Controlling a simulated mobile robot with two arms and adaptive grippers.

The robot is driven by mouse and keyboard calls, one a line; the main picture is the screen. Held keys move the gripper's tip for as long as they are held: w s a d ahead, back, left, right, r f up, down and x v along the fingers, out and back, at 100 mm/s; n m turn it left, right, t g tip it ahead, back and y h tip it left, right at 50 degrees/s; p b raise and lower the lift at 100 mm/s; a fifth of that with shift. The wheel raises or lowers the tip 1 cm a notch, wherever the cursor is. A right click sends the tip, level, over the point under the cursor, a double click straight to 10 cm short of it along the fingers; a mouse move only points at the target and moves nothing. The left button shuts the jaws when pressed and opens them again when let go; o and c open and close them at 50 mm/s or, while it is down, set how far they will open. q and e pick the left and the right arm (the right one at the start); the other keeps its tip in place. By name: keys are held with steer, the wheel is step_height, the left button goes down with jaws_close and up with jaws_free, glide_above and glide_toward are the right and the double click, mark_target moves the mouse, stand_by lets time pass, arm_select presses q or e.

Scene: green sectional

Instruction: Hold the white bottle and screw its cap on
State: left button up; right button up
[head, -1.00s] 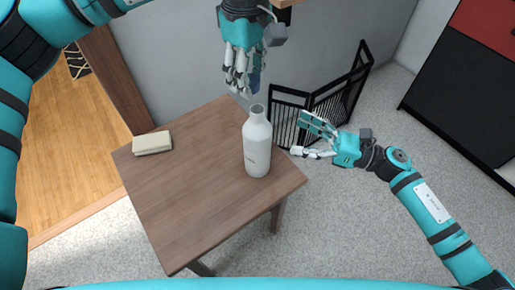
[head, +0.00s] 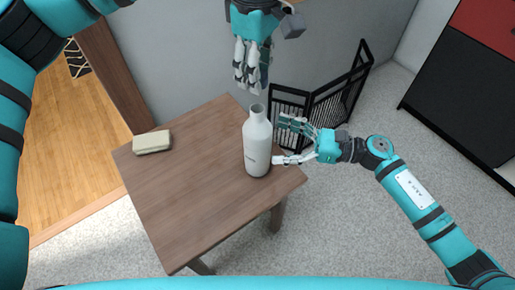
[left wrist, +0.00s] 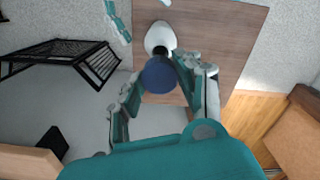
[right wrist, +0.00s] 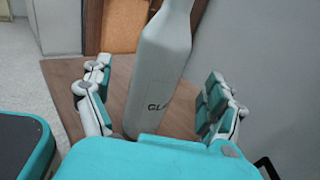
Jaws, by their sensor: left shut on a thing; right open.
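The white bottle (head: 257,145) stands upright on the wooden table near its right corner, its neck open at the top. My left gripper (head: 252,80) points down, above and behind the bottle in the head view, shut on the blue cap (left wrist: 159,74). In the left wrist view the cap is between the fingertips and the bottle (left wrist: 160,37) shows beyond it, apart from it. My right gripper (head: 283,141) is open at the bottle's right side. In the right wrist view the bottle (right wrist: 157,85) stands between the spread fingers; contact cannot be told.
The wooden table (head: 190,200) is mostly bare. A cream block (head: 152,142) lies at its left edge. A black folding metal gate (head: 335,100) stands on the floor behind the right gripper. A red and black cabinet (head: 465,90) is at the far right.

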mark_target(257, 136)
steer(key=a, duration=0.4)
steer(key=w+a, duration=0.1)
steer(key=a, duration=0.1)
steer(key=c, duration=1.8)
arm_select(q)
steer(key=shift+f, duration=2.45)
steer(key=shift+f, duration=0.1)
steer(key=shift+f, duration=0.8)
steer(key=shift+f, duration=0.6)
arm_select(e)
jaws_close()
